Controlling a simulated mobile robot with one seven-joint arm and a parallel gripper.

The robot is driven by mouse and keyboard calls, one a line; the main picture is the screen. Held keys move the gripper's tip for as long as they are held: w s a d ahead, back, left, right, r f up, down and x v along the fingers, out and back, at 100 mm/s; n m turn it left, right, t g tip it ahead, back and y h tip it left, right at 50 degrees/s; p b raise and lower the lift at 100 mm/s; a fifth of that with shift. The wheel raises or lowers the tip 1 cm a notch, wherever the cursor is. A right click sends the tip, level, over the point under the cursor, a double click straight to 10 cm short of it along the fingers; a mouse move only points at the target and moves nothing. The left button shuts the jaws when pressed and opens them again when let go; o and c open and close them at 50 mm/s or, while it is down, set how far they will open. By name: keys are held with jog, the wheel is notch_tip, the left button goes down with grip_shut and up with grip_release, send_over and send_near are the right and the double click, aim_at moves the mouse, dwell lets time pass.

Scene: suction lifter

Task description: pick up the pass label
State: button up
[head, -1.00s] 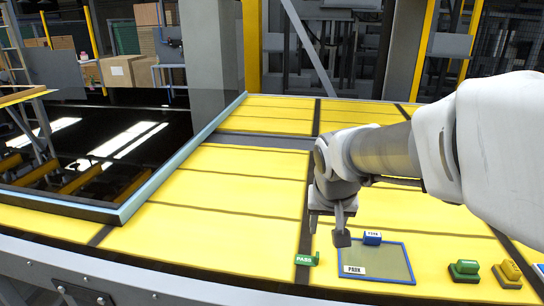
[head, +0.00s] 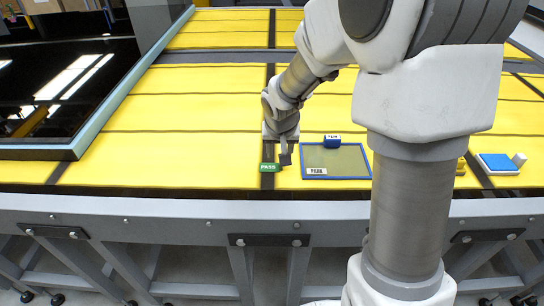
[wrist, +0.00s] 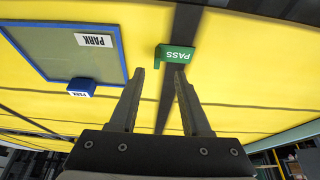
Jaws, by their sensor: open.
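The green pass label (head: 270,167) lies on a dark seam of the yellow table, just left of the blue-edged panel. My gripper (head: 284,156) is just above and beside it. In the wrist view the pass label (wrist: 177,56) shows its white PASS lettering upside down, beyond the fingertips. My gripper (wrist: 167,72) is open there, its two fingers apart and the label ahead of the gap. Nothing is held between the fingers. Whether a fingertip touches the label I cannot tell.
A blue-framed panel (head: 340,160) with a PARK plate (head: 316,171) lies right of the label. A small blue PARK block (head: 332,141) is at its far edge. A blue and white pad (head: 497,164) is farther right. The yellow surface left of the label is clear.

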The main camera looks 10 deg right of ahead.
aim_at(271, 164)
jog(key=shift+d+x, duration=0.1)
jog(key=shift+x, duration=1.4)
jog(key=shift+d+x, duration=0.15)
jog(key=shift+x, duration=1.35)
jog(key=shift+c, duration=0.3)
grip_shut()
